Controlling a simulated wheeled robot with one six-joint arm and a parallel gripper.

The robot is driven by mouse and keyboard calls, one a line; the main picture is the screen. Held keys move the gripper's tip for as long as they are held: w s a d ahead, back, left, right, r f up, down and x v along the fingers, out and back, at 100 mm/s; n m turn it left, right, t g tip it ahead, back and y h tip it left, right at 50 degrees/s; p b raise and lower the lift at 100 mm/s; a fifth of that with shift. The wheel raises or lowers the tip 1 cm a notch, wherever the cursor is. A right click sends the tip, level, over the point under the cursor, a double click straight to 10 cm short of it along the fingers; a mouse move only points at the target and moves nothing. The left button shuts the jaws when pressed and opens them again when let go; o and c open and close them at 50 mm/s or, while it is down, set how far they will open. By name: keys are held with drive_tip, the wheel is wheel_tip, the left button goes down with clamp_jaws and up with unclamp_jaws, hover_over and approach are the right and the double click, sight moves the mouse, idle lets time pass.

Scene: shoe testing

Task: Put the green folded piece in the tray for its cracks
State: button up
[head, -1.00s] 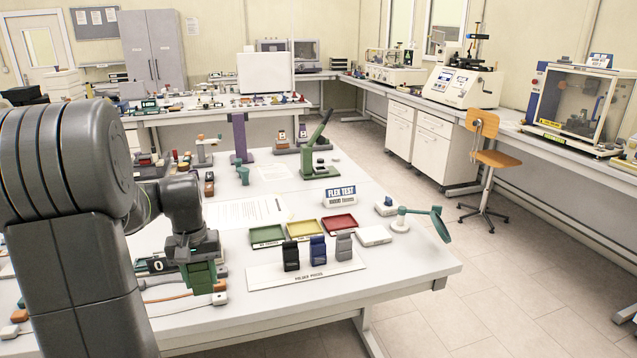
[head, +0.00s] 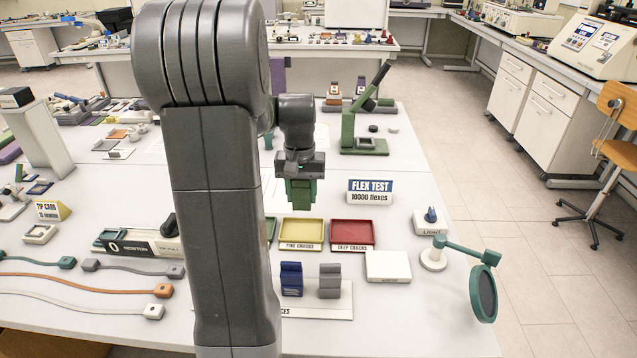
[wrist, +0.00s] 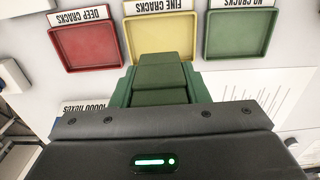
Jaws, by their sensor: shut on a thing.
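The green folded piece (head: 301,194) hangs below my gripper (head: 300,178), which is shut on it. In the wrist view the piece (wrist: 158,82) shows at the jaws. It is in the air, and no crack can be made out on it. My arm hides most of the green tray. In the wrist view the red (wrist: 92,66), yellow (wrist: 160,52) and green NO CRACKS (wrist: 238,55) trays all look empty; the piece points toward the yellow one.
Blue (head: 291,279) and grey (head: 330,281) folded pieces stand on a white card in front of the trays. A FLEX TEST sign (head: 370,191) stands behind. A white box (head: 388,266) and a green magnifier (head: 484,290) are at the right. Cables lie at the left.

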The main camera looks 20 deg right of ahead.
sight(301, 209)
drive_tip(key=shift+s+a+r, duration=0.1)
drive_tip(key=shift+a, duration=0.1)
drive_tip(key=shift+f+b, duration=1.75)
drive_tip(key=shift+f, duration=1.25)
drive_tip(key=shift+f+b, duration=0.4)
drive_tip(key=shift+f, duration=0.7)
drive_tip(key=o, duration=1.2)
drive_tip(key=shift+c, duration=0.2)
wheel_tip(301, 209, up, 14)
drive_tip(key=shift+f, duration=0.1)
drive_tip(key=shift+f, duration=0.1)
